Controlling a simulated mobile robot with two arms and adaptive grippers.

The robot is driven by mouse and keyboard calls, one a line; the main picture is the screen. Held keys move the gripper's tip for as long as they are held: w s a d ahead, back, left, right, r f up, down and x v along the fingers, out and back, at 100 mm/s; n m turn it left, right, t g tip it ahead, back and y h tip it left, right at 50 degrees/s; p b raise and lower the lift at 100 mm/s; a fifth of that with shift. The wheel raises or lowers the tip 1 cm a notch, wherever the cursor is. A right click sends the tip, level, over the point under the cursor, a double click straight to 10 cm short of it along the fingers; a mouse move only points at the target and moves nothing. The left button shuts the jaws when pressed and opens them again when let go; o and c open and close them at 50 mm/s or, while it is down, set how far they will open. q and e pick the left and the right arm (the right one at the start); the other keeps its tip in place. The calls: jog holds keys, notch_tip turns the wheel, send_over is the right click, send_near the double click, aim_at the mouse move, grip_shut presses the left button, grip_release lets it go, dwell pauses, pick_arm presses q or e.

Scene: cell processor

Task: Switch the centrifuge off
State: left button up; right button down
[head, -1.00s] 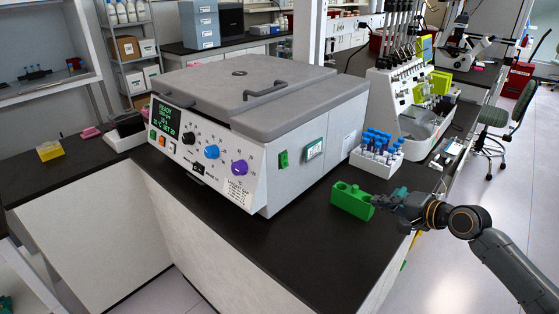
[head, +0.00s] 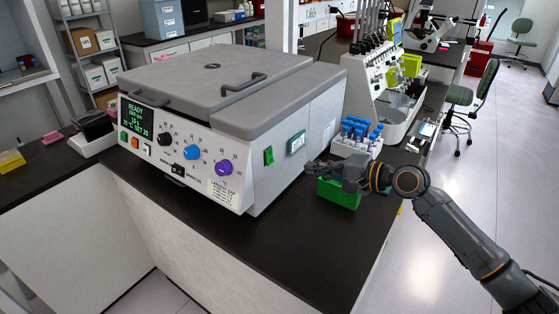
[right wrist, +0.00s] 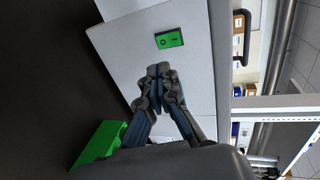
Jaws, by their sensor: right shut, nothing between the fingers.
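The centrifuge (head: 225,110) is a large grey and white box on the dark bench, with its lid down. Its front display (head: 135,118) is lit and reads READY. A green rocker switch (head: 268,156) sits on its right side wall; it also shows in the right wrist view (right wrist: 169,38), marked with a circle and a bar. My right gripper (head: 310,168) is shut and empty, beside that side wall and apart from the switch. In the right wrist view its fingertips (right wrist: 159,70) point toward the switch, a little below it. My left gripper is in neither view.
A green block (head: 338,194) stands on the bench just below my right gripper. A white rack of blue-capped tubes (head: 357,138) stands behind it. A small labelled panel (head: 296,143) is on the side wall right of the switch. The bench front is clear.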

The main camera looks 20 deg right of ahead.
aim_at(271, 162)
jog(key=p+x, duration=0.3)
jog(key=x, duration=0.7)
jog(key=shift+r, duration=0.2)
jog(key=shift+w+a+f+p, duration=0.25)
jog(key=shift+w+f+p, duration=0.05)
jog(key=shift+w, duration=0.15)
